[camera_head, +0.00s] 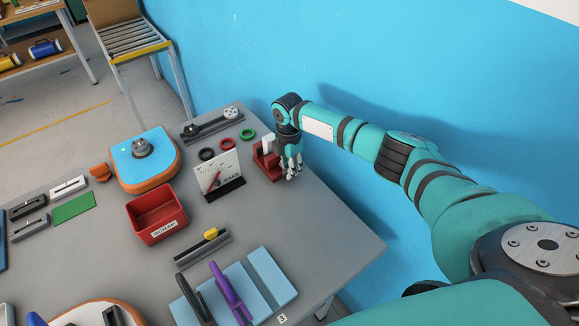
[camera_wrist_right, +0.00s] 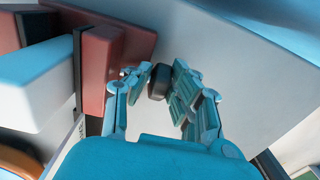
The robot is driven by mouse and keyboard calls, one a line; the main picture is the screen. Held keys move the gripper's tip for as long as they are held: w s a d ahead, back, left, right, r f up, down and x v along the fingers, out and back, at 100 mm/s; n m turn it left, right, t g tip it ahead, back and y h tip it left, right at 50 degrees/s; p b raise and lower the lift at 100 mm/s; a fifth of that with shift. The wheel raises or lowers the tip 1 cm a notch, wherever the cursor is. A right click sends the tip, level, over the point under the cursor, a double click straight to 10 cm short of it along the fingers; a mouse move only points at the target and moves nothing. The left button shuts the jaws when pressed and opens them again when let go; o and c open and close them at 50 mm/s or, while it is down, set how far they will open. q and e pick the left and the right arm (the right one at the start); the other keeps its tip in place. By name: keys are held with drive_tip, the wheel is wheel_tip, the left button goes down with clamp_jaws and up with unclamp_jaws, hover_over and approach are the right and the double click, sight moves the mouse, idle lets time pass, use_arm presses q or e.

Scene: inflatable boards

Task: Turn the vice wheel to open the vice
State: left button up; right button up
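The red vice (camera_head: 265,160) stands near the far right edge of the grey table, with a pale block at its top. It fills the upper left of the wrist view (camera_wrist_right: 104,62). My right gripper (camera_head: 291,171) points down right beside it, on its right side. In the wrist view, a dark rounded part, apparently the vice wheel (camera_wrist_right: 159,81), lies between the fingertips of my right gripper (camera_wrist_right: 163,76). The fingers are drawn in close on both sides of it. Whether they press on it I cannot tell. My left gripper is not in view.
A dark-based white gauge card (camera_head: 219,176) stands left of the vice, with black and green rings behind it. A red bin (camera_head: 156,214), a blue-topped turntable (camera_head: 144,160) and light blue boards (camera_head: 270,276) lie further off. The blue wall is close behind.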

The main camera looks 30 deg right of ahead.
clamp_jaws()
drive_tip(key=shift+r, duration=0.1)
drive_tip(key=shift+a+r+h+p, duration=0.1)
drive_tip(key=shift+a+h+p, duration=0.05)
drive_tip(key=shift+h+p, duration=0.45)
drive_tip(key=h, duration=0.1)
drive_tip(key=h+p, duration=0.1)
drive_tip(key=shift+a+h, duration=0.25)
drive_tip(key=shift+h, duration=0.15)
drive_tip(key=shift+a+t+h, duration=0.2)
drive_tip(key=shift+t+h, duration=0.2)
drive_tip(key=shift+h, duration=1)
